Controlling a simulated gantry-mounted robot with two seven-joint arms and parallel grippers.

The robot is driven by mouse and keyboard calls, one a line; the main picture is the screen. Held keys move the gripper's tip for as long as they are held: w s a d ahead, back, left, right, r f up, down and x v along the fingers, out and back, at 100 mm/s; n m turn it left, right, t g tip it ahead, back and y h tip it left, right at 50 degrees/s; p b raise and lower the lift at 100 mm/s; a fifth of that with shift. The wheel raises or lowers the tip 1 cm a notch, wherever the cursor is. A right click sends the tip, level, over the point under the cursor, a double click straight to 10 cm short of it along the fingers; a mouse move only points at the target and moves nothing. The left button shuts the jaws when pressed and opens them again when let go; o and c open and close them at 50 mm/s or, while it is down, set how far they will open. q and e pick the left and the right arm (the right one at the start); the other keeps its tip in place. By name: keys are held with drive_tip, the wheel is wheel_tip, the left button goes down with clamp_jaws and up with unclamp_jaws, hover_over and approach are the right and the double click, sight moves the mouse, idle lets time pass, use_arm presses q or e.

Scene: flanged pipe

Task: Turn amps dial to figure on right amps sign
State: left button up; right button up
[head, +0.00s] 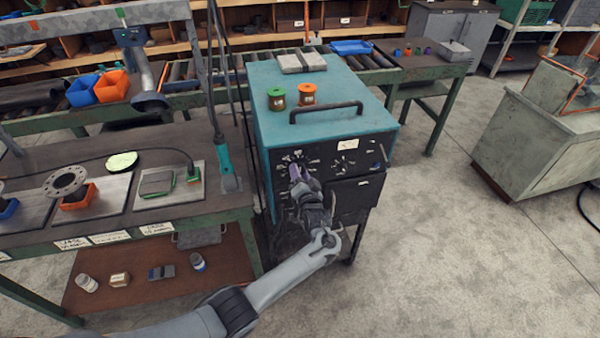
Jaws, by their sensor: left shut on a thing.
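The teal welding machine (325,95) stands in the middle, with a dark front panel that carries two dials ringed by white marks. My left gripper (298,177) is at the left dial (293,158) and shut on its knob. The gripper covers most of that knob, so its pointer cannot be read. The right dial (345,163) is free. Paper signs hang on the bench's front edge: a left sign (73,243), a middle sign (109,238) and a right sign (157,229). Their figures are too small to read surely. My right gripper is not in view.
A green spool (276,98), an orange spool (306,94) and a dark handle (326,112) are on the machine's top. Open floor (450,260) lies to the right.

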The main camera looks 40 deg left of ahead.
use_arm(q)
drive_tip(key=o, duration=1.1)
drive_tip(key=shift+c, duration=0.2)
drive_tip(key=shift+d, duration=0.1)
drive_tip(key=p+v, duration=0.1)
drive_tip(key=v, duration=0.9)
drive_tip(key=shift+s+d, duration=0.25)
